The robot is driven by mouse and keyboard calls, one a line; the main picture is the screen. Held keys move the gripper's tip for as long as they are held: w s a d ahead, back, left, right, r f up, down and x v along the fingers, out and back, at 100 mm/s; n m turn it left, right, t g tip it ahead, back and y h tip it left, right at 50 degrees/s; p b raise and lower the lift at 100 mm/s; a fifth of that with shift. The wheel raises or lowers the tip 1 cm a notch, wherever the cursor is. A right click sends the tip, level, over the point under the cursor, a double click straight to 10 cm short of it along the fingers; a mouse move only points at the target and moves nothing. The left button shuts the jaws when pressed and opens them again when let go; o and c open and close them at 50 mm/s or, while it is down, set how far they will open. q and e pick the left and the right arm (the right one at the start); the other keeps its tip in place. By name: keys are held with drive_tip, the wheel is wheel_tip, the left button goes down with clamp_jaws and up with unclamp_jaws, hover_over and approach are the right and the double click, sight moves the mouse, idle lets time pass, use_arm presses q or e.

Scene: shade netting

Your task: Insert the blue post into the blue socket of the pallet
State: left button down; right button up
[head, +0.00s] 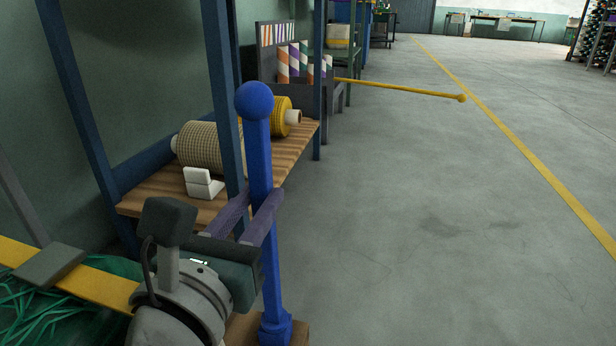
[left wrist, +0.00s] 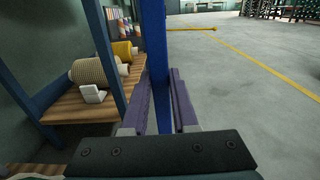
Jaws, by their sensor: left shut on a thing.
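The blue post (head: 260,160) has a round ball on top and stands about upright in the head view. My left gripper (head: 262,203) is shut on it, with its purple fingers on either side of the shaft. In the left wrist view the post (left wrist: 154,45) rises between the fingers. The blue socket (head: 275,333) shows at the post's foot, on the wooden pallet (head: 301,334) at the bottom edge. The post's lower end meets the socket in the picture; I cannot tell how deep it sits. My right gripper is in neither view.
A blue-framed rack with a wooden shelf (head: 150,207) stands close on the left, holding a beige roll (head: 200,147), a yellow roll (head: 281,115) and a white block (head: 202,184). A yellow bar (head: 400,88) juts over the floor. Green netting (head: 50,310) lies lower left. The right floor is clear.

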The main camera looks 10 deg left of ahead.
use_arm(q)
drive_tip(key=shift+f, duration=0.1)
drive_tip(key=c, duration=0.6)
unclamp_jaws()
wheel_tip(320, 180, up, 20)
drive_tip(key=p, duration=1.7)
hover_over(246, 95)
